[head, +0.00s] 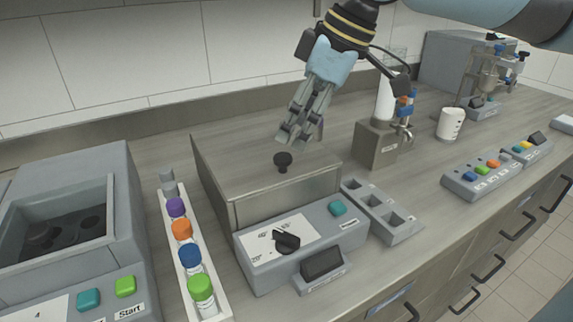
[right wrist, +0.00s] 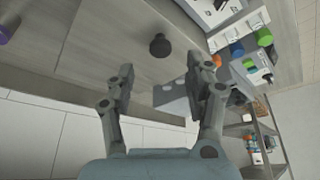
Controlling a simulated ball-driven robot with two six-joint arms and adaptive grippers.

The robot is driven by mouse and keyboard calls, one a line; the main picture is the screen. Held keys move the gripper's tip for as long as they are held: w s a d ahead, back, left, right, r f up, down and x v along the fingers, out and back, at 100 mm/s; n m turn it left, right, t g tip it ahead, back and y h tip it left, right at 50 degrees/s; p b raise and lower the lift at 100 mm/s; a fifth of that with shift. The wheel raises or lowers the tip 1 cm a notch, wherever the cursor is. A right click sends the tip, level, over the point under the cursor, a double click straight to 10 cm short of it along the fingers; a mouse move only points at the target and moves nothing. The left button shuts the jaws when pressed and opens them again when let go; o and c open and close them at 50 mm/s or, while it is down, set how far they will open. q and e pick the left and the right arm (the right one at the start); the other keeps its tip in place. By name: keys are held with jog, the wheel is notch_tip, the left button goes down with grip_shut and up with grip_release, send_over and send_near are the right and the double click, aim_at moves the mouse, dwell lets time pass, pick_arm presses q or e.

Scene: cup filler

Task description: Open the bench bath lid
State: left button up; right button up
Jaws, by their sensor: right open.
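The bench bath (head: 300,240) stands in the middle of the counter, with a dial and a teal button on its front panel. Its flat metal lid (head: 240,165) is down, with a black knob (head: 283,160) on top. The knob also shows in the right wrist view (right wrist: 160,45). My right gripper (head: 299,140) points down just above and behind the knob and is apart from it. In the right wrist view its fingers (right wrist: 165,78) are spread with nothing between them. My left gripper is in neither view.
A white rack of capped tubes (head: 190,255) stands left of the bath, beside a grey machine (head: 65,235). To the right are an empty grey holder (head: 383,212), a dispenser (head: 377,143), a white cup (head: 450,124) and a button panel (head: 483,175). A tiled wall is behind.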

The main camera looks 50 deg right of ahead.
aim_at(284, 156)
jog(key=shift+b+x, duration=0.8)
jog(key=shift+x, duration=2.1)
grip_shut()
